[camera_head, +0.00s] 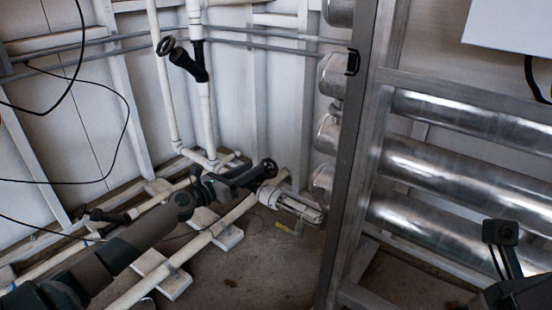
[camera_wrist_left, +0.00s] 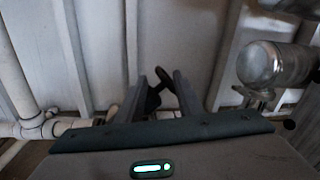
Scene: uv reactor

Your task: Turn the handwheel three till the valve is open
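A dark handwheel (camera_head: 266,169) sits low on the white pipework near the back corner. My left gripper (camera_head: 240,179) reaches it from the lower left. In the left wrist view, the fingers of my left gripper (camera_wrist_left: 160,88) stand apart, and the dark handwheel (camera_wrist_left: 164,84) shows between and just beyond their tips. I cannot tell whether they touch it. Another dark handwheel (camera_head: 166,45) is higher up, on the valve of an upright pipe. No number shows on either wheel. A dark part at the lower right looks like my right arm; its fingers cannot be made out.
White pipes (camera_head: 190,250) run along the floor on pale blocks. A grey metal frame (camera_head: 350,150) with shiny cylinders (camera_head: 470,170) stands on the right. A clear-ended fitting (camera_head: 292,203) lies close beside the handwheel. Black cables hang at the left. Some floor (camera_head: 260,265) is bare.

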